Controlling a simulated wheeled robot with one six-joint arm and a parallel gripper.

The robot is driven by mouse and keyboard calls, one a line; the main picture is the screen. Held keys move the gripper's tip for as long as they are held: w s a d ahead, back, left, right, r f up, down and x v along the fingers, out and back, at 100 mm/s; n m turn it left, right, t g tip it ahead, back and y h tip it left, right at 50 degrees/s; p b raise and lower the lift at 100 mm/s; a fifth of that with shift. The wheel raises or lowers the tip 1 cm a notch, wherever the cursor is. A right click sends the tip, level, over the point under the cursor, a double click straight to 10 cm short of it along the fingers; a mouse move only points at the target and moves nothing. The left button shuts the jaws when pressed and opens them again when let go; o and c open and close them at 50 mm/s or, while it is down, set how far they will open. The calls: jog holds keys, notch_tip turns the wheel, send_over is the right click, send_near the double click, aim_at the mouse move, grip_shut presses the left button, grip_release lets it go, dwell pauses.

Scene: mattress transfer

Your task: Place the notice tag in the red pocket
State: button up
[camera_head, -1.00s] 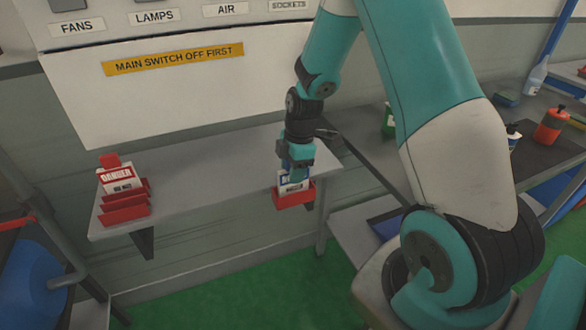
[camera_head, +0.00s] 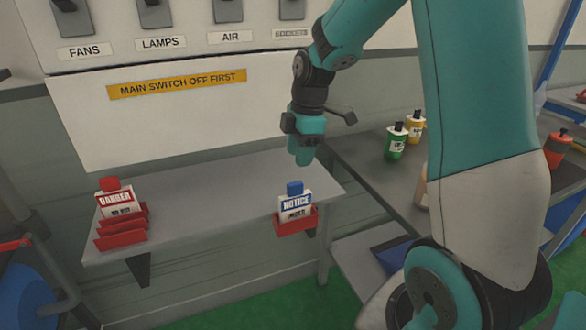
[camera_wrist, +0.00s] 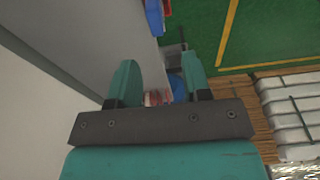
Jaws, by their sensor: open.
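The notice tag (camera_head: 296,202), white with a blue top and blue band, stands upright in the red pocket (camera_head: 297,222) at the right front of the grey shelf. The pocket hides its lower edge. My gripper (camera_head: 302,158) is above the tag, apart from it, pointing down. In the wrist view my gripper (camera_wrist: 159,78) has its two teal fingers spread with nothing held between them. A blue and red patch (camera_wrist: 155,16) at the top of that view may be the tag and pocket; I cannot tell for sure.
A red rack (camera_head: 122,232) with a danger tag (camera_head: 115,200) stands at the left end of the shelf (camera_head: 205,210). The shelf between is clear. Switches are on the wall panel above. Green (camera_head: 396,141) and yellow (camera_head: 415,127) bottles stand on the bench at right.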

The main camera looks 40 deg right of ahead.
jog(key=s+a+r+m+y, duration=0.1)
jog(key=s+a+r+m, duration=0.2)
jog(key=s+a, duration=0.7)
jog(key=s+a+r+m+y, duration=0.1)
jog(key=s+a+r+m, duration=0.3)
jog(key=s+a, duration=0.7)
jog(key=shift+s+a+m, duration=0.3)
jog(key=shift+a, duration=0.7)
